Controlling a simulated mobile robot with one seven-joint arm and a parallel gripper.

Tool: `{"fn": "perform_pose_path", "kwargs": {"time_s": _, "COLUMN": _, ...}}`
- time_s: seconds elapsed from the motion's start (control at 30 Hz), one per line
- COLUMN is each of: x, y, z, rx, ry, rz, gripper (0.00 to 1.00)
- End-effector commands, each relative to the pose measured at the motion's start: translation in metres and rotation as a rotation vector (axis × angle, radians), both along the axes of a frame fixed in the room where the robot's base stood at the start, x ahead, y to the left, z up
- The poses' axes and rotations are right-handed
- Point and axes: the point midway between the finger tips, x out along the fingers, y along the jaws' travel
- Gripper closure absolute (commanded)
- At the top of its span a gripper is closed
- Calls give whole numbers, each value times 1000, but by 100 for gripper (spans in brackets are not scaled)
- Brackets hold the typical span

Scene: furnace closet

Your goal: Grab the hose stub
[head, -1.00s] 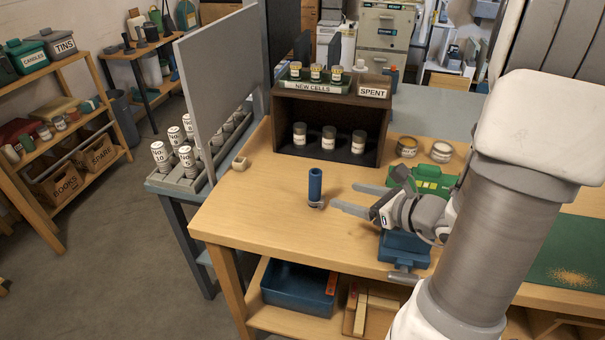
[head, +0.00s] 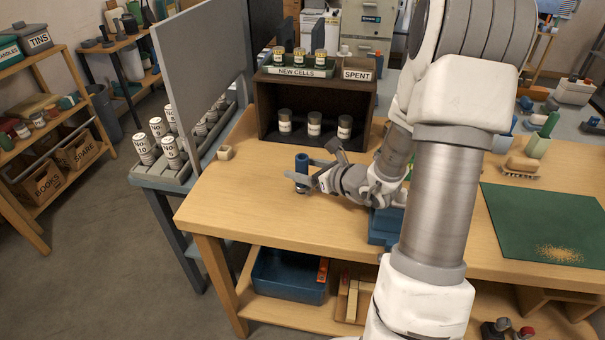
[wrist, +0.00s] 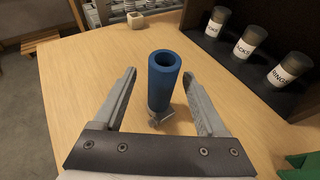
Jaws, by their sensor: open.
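The hose stub (head: 301,165) is a short blue tube standing upright on the wooden bench, with a metal clamp at its foot. In the wrist view the hose stub (wrist: 164,82) shows its dark open top and stands between the two fingers. My gripper (head: 302,178) is level with it, reaching in from the right. In the wrist view my gripper (wrist: 163,85) is open, one grey finger on each side of the tube, with visible gaps on both sides. The near lower part of the stub is partly hidden by a finger in the head view.
A dark shelf box (head: 270,112) with several labelled jars stands behind the stub. A small beige block (head: 225,153) lies to the left. A blue vise-like base (head: 382,228) is under my arm. A green mat (head: 520,215) lies at the right. The bench front-left is clear.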

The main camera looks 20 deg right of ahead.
Motion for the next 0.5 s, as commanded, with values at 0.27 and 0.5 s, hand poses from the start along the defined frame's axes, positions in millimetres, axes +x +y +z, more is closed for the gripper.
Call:
{"fn": "perform_pose_path", "kwargs": {"time_s": 0.27, "x": 33, "y": 10, "z": -15, "rx": 0, "ry": 0, "rz": 1, "gripper": 26}}
{"fn": "perform_pose_path", "kwargs": {"time_s": 0.5, "x": 35, "y": 11, "z": -15, "rx": 0, "ry": 0, "rz": 0, "gripper": 26}}
